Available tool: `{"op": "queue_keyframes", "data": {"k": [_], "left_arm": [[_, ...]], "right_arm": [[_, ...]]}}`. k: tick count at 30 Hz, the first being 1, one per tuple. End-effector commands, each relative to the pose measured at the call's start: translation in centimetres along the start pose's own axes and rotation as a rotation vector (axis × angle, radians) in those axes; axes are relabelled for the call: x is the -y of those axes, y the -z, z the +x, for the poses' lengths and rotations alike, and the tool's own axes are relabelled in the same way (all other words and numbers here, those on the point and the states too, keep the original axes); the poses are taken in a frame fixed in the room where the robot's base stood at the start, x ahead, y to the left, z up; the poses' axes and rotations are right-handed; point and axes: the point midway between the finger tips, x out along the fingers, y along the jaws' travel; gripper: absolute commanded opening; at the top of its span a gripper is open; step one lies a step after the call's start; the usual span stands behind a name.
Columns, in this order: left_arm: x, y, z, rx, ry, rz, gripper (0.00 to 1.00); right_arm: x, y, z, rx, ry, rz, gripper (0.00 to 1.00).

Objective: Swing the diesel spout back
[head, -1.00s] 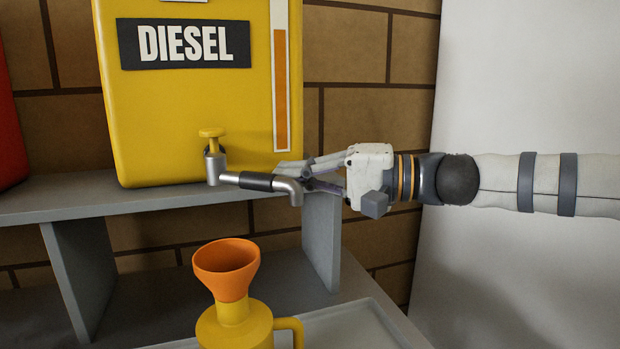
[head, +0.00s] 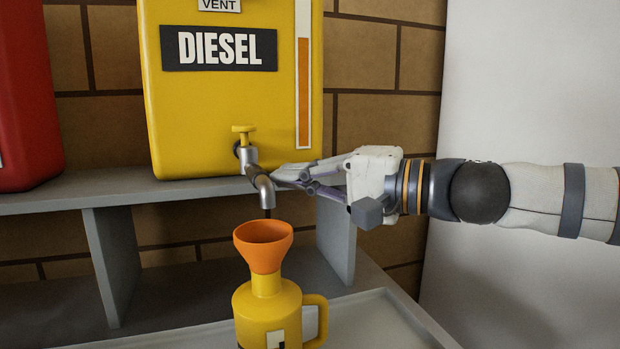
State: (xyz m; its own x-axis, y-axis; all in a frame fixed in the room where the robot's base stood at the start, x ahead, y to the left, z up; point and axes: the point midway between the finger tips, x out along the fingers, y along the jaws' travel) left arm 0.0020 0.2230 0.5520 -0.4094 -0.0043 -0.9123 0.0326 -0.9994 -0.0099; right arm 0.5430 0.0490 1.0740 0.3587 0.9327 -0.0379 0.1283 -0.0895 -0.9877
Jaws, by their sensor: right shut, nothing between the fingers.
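The diesel spout (head: 264,190) is a metal pipe with a bent-down end on the front of the yellow DIESEL tank (head: 200,110). It points out toward me, its mouth above the orange funnel (head: 263,245). A yellow tap handle (head: 243,129) sits on top of the spout's base. The funnel stands in the neck of a yellow can (head: 266,306). My right gripper (head: 285,175) comes in from the right, shut and empty, its fingertips at the right side of the spout. I cannot tell whether they touch it. My left gripper is not in view.
A grey shelf (head: 110,192) carries the tank and a red tank (head: 28,110) at the left. A shelf upright (head: 336,240) stands below my right gripper. The can stands on a pale tray (head: 375,318). A white wall panel is at the right.

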Motion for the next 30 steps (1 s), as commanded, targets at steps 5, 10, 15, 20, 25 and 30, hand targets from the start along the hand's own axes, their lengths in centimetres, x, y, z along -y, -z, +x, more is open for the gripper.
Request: {"op": "queue_keyframes", "data": {"k": [5,10,15,20,25,30], "left_arm": [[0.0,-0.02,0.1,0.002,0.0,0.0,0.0],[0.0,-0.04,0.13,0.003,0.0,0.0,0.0],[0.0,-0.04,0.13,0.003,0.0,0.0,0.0],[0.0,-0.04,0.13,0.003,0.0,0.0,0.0],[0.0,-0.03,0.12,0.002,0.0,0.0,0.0],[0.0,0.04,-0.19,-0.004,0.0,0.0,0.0]], "right_arm": [[0.08,-0.52,0.21,0.001,0.0,0.0,0.0],[0.11,-0.78,0.32,0.002,0.0,0.0,0.0],[0.12,-0.9,0.37,0.003,0.0,0.0,0.0],[0.12,-0.96,0.39,0.005,0.0,0.0,0.0],[0.13,-0.99,0.4,0.006,0.0,0.0,0.0],[0.44,-0.69,0.17,0.003,0.001,-0.001,0.0]]}}
